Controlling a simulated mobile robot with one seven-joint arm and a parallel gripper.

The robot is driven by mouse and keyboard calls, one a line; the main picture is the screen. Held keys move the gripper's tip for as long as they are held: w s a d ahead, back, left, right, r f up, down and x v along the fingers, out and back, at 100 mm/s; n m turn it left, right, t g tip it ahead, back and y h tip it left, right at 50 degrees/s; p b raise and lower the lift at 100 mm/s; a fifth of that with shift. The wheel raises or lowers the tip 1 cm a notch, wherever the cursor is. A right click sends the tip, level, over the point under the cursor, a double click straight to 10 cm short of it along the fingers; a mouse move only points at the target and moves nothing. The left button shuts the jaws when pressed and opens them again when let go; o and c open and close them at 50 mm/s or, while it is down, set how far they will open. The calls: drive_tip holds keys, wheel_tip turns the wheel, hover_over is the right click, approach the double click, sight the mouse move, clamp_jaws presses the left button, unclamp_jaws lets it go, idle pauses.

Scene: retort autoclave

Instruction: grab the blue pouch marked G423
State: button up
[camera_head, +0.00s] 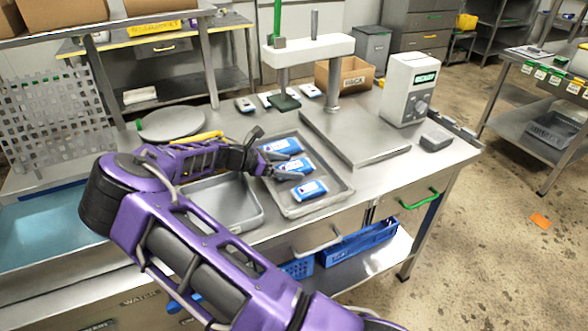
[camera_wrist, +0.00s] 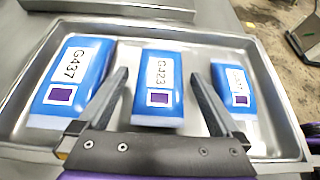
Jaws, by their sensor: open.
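The blue pouch marked G423 (camera_wrist: 158,115) lies flat in the middle of a shallow metal tray (camera_wrist: 215,33), with a white label and a purple square. In the head view it appears as the middle pouch (camera_head: 300,164) of three. My gripper (camera_wrist: 158,77) is open. Its dark fingers lie to the left and right of the G423 pouch in the wrist view, with a gap showing on each side. I cannot tell how far above the tray the fingertips are. In the head view my gripper (camera_head: 282,167) is over the tray, partly hiding the pouches.
Blue pouch G437 (camera_wrist: 72,80) lies left of G423, and another blue pouch (camera_wrist: 236,90) with an unreadable label lies right, both near the fingers. An empty metal tray (camera_head: 228,207) stands left of the pouch tray. A press (camera_head: 308,50) and grey-white device (camera_head: 408,90) stand behind.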

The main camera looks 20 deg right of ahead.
drive_tip(key=shift+d+f, duration=0.1)
drive_tip(key=shift+d, duration=0.1)
drive_tip(key=c, duration=1.4)
